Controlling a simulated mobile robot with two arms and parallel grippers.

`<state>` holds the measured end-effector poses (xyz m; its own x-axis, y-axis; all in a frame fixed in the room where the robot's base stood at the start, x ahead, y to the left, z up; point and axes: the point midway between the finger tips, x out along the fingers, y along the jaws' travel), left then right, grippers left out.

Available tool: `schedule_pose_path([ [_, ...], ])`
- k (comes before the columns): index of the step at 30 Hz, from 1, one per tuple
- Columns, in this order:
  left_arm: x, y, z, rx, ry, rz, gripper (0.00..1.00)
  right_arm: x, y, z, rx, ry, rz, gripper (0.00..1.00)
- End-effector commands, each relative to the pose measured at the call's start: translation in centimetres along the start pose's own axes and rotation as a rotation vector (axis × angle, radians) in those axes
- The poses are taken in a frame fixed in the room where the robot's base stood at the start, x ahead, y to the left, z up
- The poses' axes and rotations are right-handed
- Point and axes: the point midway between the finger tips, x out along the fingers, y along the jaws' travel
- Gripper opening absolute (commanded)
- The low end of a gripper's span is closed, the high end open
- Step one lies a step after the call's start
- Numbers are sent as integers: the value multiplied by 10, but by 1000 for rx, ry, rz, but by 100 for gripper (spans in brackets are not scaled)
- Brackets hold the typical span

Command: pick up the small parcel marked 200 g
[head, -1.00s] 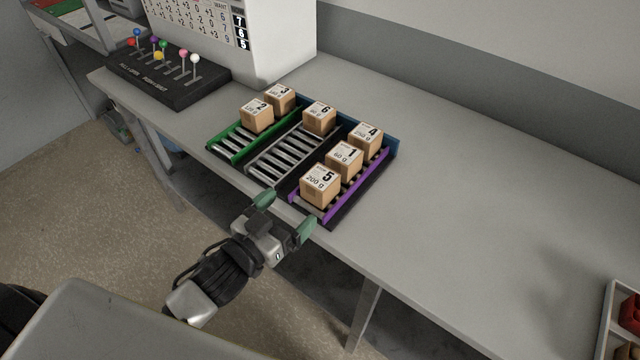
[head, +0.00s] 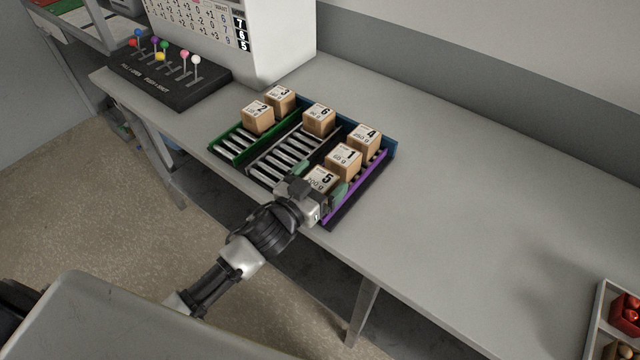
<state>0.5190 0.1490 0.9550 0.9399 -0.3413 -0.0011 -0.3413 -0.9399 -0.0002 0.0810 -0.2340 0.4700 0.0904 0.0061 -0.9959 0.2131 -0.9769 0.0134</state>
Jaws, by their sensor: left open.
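The small parcel marked 5 and 200 g (head: 322,177) is a tan box with a white label. It sits at the near end of the purple-sided roller lane (head: 350,200). My left gripper (head: 321,181) is open around this parcel, with one green finger on its left and one on its right. The gripper body hides the parcel's near face. Whether the fingers touch it I cannot tell. My right gripper is not in view.
Parcels 1 (head: 343,160) and 4 (head: 364,138) stand behind in the same lane. Parcel 6 (head: 319,119) is in the middle lane, parcels 2 (head: 258,117) and 3 (head: 280,99) in the green lane (head: 230,155). A lever box (head: 165,80) stands left.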

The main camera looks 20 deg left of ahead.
Motion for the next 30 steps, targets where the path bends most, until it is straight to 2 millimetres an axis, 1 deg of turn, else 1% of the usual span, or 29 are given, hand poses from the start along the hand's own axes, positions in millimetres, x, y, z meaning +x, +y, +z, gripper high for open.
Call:
schedule_pose_path([
  [3,0,0,0,0,0,0,94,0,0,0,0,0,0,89],
  [5,0,0,0,0,0,0,84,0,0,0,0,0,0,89],
  [12,-1,0,0,0,0,0,48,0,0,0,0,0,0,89],
  [15,0,0,0,0,1,0,35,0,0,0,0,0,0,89],
  [23,0,0,-2,1,2,0,35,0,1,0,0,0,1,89],
  [26,0,0,-7,1,3,0,35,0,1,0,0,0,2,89],
  [30,0,0,-24,3,5,2,35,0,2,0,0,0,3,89],
])
